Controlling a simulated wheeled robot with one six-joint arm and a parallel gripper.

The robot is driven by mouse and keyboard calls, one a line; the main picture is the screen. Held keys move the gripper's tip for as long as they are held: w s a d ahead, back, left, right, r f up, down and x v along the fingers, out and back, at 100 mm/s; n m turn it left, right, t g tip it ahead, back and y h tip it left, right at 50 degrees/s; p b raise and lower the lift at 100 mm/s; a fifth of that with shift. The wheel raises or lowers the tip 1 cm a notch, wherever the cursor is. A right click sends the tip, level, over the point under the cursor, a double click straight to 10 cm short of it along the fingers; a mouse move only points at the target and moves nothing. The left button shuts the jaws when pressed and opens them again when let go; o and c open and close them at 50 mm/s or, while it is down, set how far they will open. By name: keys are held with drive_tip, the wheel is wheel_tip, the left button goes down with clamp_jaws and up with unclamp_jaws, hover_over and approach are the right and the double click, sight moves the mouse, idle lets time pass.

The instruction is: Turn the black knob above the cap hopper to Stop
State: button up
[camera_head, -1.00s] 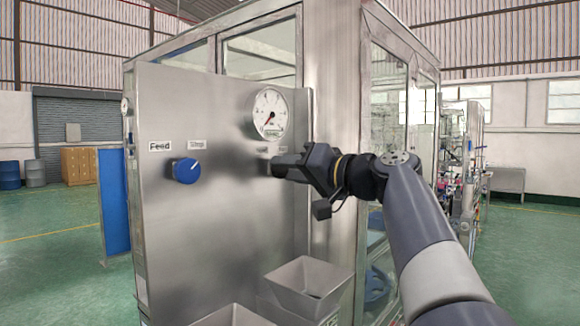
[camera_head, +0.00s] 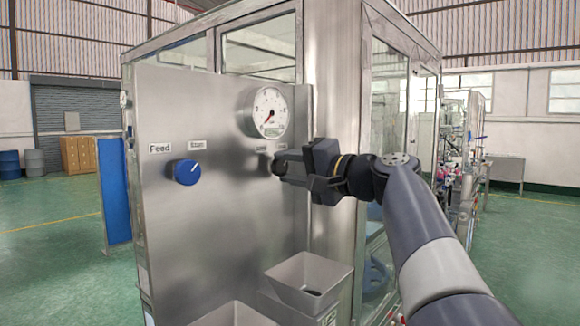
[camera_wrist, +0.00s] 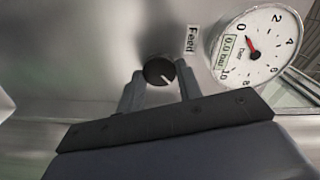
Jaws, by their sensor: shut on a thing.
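The black knob (camera_wrist: 158,72) sits on the steel panel and shows between my fingers in the wrist view. My gripper (camera_wrist: 159,84) is shut on it, one finger on each side. The knob's white mark points to the lower right there, away from the Feed label (camera_wrist: 191,40); the Stop label is not visible in that view. In the head view my gripper (camera_head: 281,165) is at the panel under the gauge and hides most of the knob. Two small labels show just above it, too small to read surely.
A pressure gauge (camera_head: 268,112) is above the knob, its needle near 0. A blue knob (camera_head: 187,172) is to the left, under its own Feed and Stop labels. A cap hopper (camera_head: 308,280) juts out below my gripper. Glass doors stand right of the panel.

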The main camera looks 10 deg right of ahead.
idle(0.3)
drive_tip(key=o, duration=1)
drive_tip(key=shift+c, duration=0.2)
drive_tip(key=shift+d, duration=0.1)
drive_tip(key=b+v, duration=0.3)
drive_tip(key=v, duration=0.7)
drive_tip(key=shift+s+d, duration=0.15)
drive_tip(key=shift+s, duration=0.15)
drive_tip(key=shift+w, duration=0.1)
drive_tip(key=p+x, duration=0.3)
drive_tip(key=x, duration=0.7)
drive_tip(key=shift+w+a, duration=0.25)
